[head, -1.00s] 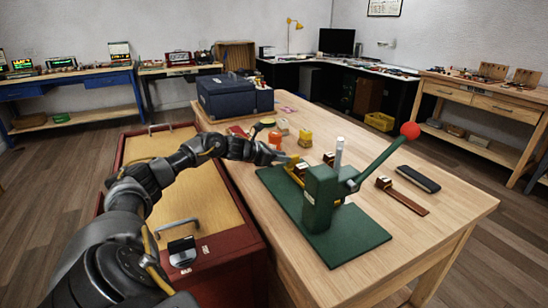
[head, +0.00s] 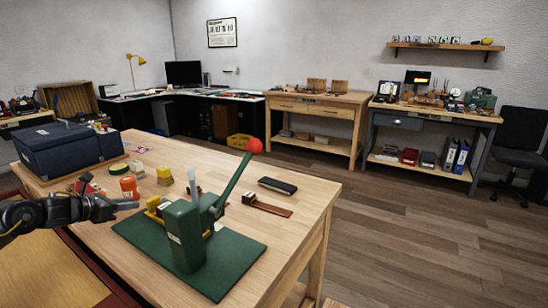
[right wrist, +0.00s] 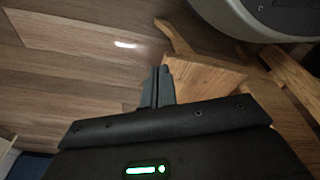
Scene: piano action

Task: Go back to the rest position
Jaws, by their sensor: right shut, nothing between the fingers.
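My left gripper (head: 124,205) comes in from the left in the head view, over the wooden workbench and just left of the green press (head: 184,235). Its fingers are small and seen edge-on, so I cannot tell whether they are open. My right gripper (right wrist: 157,86) shows only in the right wrist view. Its dark fingers are together with nothing between them, above the brown plank floor and near a wooden leg or beam (right wrist: 205,76). The right arm is out of the head view.
The press stands on a green base plate (head: 235,262), with a red-knobbed lever (head: 255,146) rising right. A blue case (head: 66,148), orange jar (head: 129,188) and black block (head: 277,186) are on the workbench (head: 300,215). Open floor (head: 430,250) lies to the right.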

